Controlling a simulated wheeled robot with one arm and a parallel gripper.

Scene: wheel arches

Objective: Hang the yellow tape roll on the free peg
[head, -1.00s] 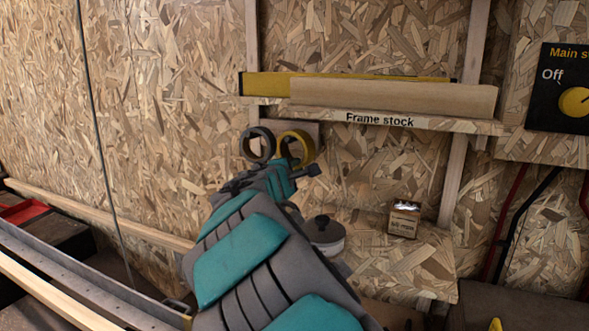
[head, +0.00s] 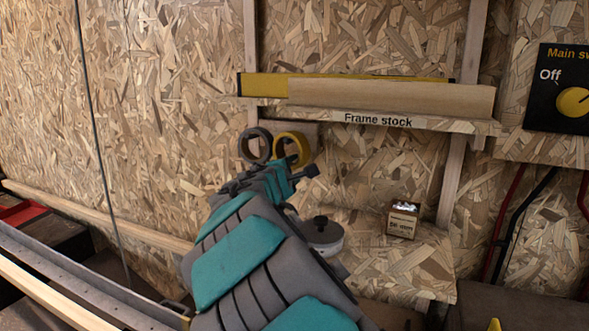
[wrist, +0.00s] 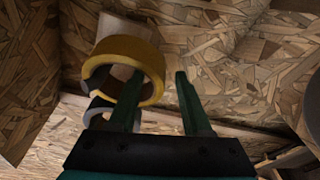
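The yellow tape roll (head: 279,150) is upright against the wall under the shelf, beside a dark grey tape roll (head: 242,147). In the wrist view the yellow roll (wrist: 155,66) is a ring by a pale board (wrist: 122,27), with the grey roll (wrist: 97,104) partly behind it. My gripper (wrist: 160,75) is open. Its left finger overlaps the yellow ring; I cannot tell whether it is inside it. The right finger stands apart from the roll. In the head view my arm covers the fingers. The peg is hidden, so I cannot tell whether it bears the yellow roll.
The "Frame stock" shelf (head: 420,122) with long boards is just above the rolls. A small box (head: 403,219) and a round lidded container (head: 322,236) are at the lower right. A black switch panel (head: 556,90) is at the far right. The wall left of the rolls is mostly bare.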

